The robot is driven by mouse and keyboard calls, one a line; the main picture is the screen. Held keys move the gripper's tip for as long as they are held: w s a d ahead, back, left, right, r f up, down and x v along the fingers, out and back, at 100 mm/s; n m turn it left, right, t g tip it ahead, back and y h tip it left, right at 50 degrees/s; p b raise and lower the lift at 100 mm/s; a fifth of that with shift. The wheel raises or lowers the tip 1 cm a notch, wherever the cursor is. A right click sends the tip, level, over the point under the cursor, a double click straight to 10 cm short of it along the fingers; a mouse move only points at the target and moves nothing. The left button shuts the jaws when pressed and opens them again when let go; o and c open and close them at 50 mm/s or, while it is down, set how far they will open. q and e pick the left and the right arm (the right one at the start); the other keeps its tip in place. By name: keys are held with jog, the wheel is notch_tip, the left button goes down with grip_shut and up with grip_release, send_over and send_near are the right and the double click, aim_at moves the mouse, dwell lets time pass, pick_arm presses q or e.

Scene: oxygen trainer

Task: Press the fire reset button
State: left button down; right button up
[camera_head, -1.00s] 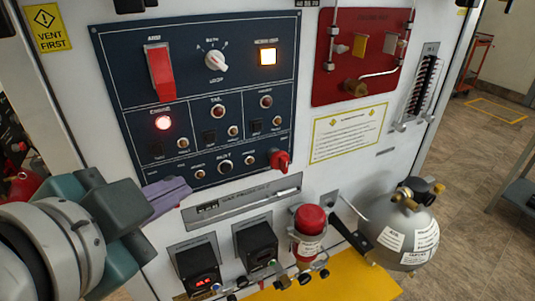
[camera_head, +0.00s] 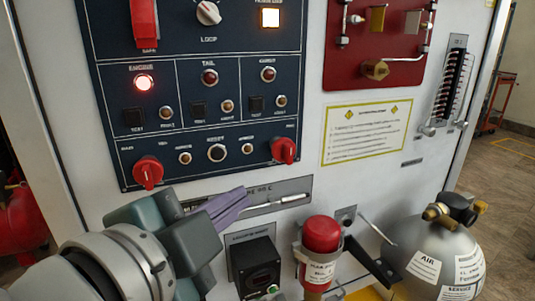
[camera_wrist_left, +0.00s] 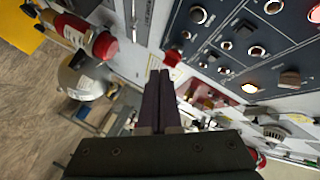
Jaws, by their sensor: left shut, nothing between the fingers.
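The dark blue fire panel (camera_head: 235,110) fills the upper left of the head view. My right gripper is out of view.
The red round engine lamp (camera_head: 144,82) and an orange-white square light (camera_head: 269,18) glow. Below the panel are a horizontal handle (camera_head: 280,203), a black box (camera_head: 258,262) and a red-capped cylinder (camera_head: 321,234). A grey air bottle (camera_head: 440,262) stands at the right.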

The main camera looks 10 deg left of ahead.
aim_at(218, 154)
pick_arm(q)
jog(key=shift+w+a+b, duration=0.25)
jog(key=shift+w+a, duration=0.55)
jog(key=shift+w, duration=0.4)
jog(key=shift+w+a+b, duration=0.25)
jog(key=shift+w+a, duration=0.6)
jog(key=shift+w, duration=0.4)
jog(key=shift+w+a+b, duration=0.25)
jog(key=shift+w+a, duration=0.55)
jog(key=shift+w, duration=0.4)
jog(key=shift+w+a, duration=0.25)
jog(key=shift+w, duration=0.1)
jog(key=shift+w+a, duration=0.2)
jog(key=shift+w, duration=0.1)
jog(key=shift+s+p, duration=0.1)
jog(key=shift+p, duration=0.25)
jog(key=shift+s+d+p, duration=0.25)
jog(key=shift+s+p, duration=0.05)
jog(key=shift+s+d, duration=0.2)
jog(key=shift+s, duration=0.05)
